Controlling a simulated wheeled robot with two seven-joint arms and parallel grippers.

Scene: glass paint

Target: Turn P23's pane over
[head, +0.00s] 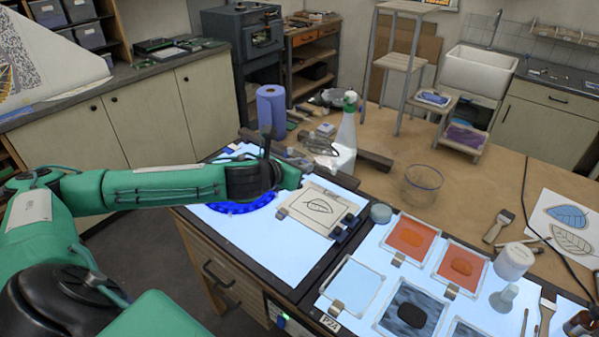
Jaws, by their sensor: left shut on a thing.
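A square pane (305,222) with a leaf outline lies over the lit table, with small dark clamps (348,220) along its right side. I cannot read a P23 mark on it. My left gripper (297,179) reaches in from the left and is shut at the pane's far left edge. Its fingertips are small and partly hidden, so the exact grip is unclear. My right gripper is not in view.
A blue ring (240,208) lies on the light table left of the pane. A spray bottle (345,145) and a blue roll (271,110) stand behind. Orange panes (411,236) and a small round pot (381,213) are on the right. A glass bowl (423,185) stands beyond.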

